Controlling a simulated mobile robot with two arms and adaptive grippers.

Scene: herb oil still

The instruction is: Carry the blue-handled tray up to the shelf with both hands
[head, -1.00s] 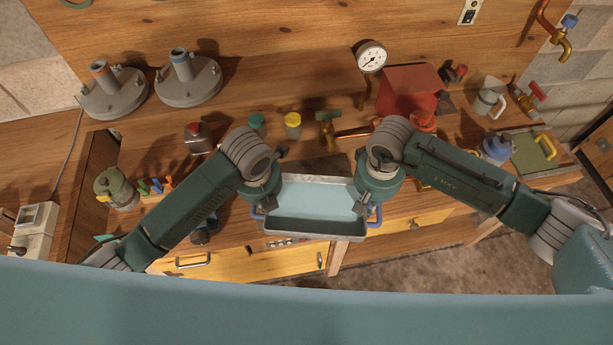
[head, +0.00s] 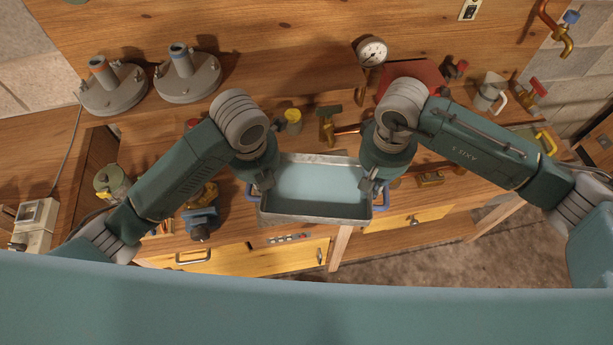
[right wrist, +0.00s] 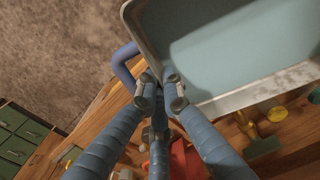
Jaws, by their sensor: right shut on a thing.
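The blue-handled tray (head: 316,218) is a metal tray with a pale blue inside, roughly level above the bench's front edge in the head view. Its pale blue inside and metal wall also show in the right wrist view (right wrist: 262,92). My right gripper (head: 378,186) is at the tray's right end, shut on the blue handle (right wrist: 124,68); its fingertips (right wrist: 160,92) meet beside the tray wall. My left gripper (head: 261,184) is at the left end on the other blue handle (head: 250,194), its fingers partly hidden. I cannot tell which surface is the shelf.
Two grey flanged parts (head: 187,78) stand at the back left. A pressure gauge (head: 372,52) and a red box (head: 418,76) are behind the right arm. A blue tool (head: 200,220) is at the left.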

